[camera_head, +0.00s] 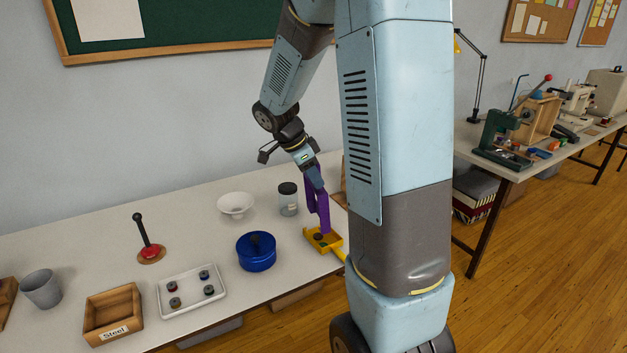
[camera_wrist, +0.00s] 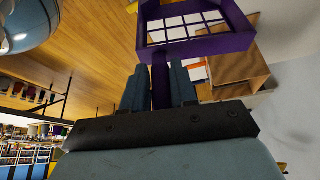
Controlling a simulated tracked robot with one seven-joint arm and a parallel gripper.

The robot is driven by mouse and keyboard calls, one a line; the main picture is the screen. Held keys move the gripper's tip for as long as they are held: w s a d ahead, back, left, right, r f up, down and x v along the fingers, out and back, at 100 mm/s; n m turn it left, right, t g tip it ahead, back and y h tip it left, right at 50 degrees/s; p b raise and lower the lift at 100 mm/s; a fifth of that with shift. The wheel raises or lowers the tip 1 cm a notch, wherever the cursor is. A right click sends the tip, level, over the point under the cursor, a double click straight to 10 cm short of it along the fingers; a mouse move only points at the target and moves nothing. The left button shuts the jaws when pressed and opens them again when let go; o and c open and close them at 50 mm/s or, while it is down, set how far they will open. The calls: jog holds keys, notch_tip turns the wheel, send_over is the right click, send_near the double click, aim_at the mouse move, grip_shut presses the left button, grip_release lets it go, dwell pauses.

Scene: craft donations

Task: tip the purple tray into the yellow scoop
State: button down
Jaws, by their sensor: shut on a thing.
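My gripper (camera_head: 317,182) is shut on the handle of the purple tray (camera_head: 323,212), which hangs steeply tilted, its lower end just above the yellow scoop. In the wrist view the handle sits between my gripper's fingers (camera_wrist: 162,85). The tray (camera_wrist: 240,40) has a purple rim and a floor of grid openings there, and I see nothing lying in it. The yellow scoop (camera_head: 331,245) lies flat on the table near its right end, its handle towards the front right. A small dark round piece (camera_head: 318,237) shows in the scoop. My arm's column hides part of that area.
A jar (camera_head: 288,200) and a white bowl (camera_head: 236,205) stand behind. Further left are a white tray (camera_head: 165,307) with several small pieces, a "Steel" box (camera_head: 97,305), a grey cup (camera_head: 41,289) and a red-based lever (camera_head: 149,244).

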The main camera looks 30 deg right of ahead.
notch_tip(320, 180, up, 2)
jog(key=t+y, duration=0.1)
jog(key=y, duration=0.8)
jog(key=shift+d+r+t+y, duration=0.1)
jog(key=shift+r+t+y, duration=0.1)
jog(key=shift+t+y, duration=0.2)
jog(key=y, duration=0.2)
jog(key=r+t+y, duration=0.1)
jog(key=y, duration=0.2)
jog(key=shift+r, duration=0.15)
jog(key=y, duration=0.2)
jog(key=r+y, duration=0.1)
jog(key=y, duration=0.1)
jog(key=shift+t, duration=0.3)
